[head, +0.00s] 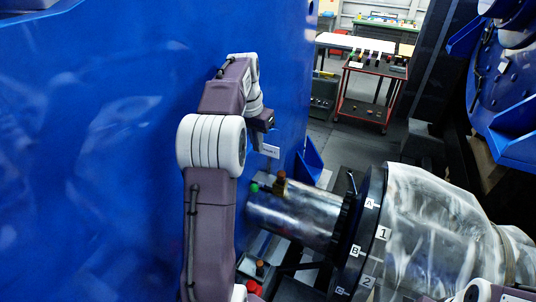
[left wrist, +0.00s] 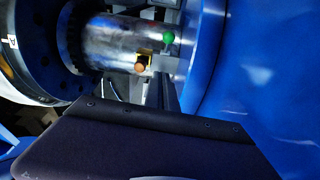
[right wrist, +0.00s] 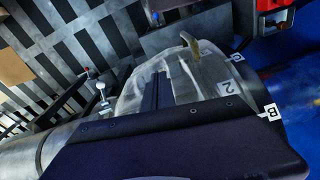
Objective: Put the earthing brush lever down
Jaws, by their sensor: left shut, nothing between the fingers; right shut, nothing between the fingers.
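A bare metal shaft (head: 295,212) comes out of the blue housing. Near the housing it carries a green ball knob (head: 254,188) and an orange-brown knob (head: 281,184). Both show in the left wrist view, the green knob (left wrist: 168,38) and the orange knob (left wrist: 140,67). I cannot tell which belongs to the earthing brush lever. My left gripper (head: 268,124) is shut and empty, above the shaft beside the blue wall. Its dark fingers (left wrist: 163,90) point toward the knobs, apart from them. My right gripper (right wrist: 152,88) is shut and empty over the wrapped rotor (right wrist: 190,85).
The wrapped rotor (head: 430,225) with its lettered dark ring (head: 362,235) fills the lower right. The blue housing (head: 90,120) walls off the left. Red and orange knobs (head: 254,287) sit low beneath the shaft. A red cart (head: 365,105) stands at the back.

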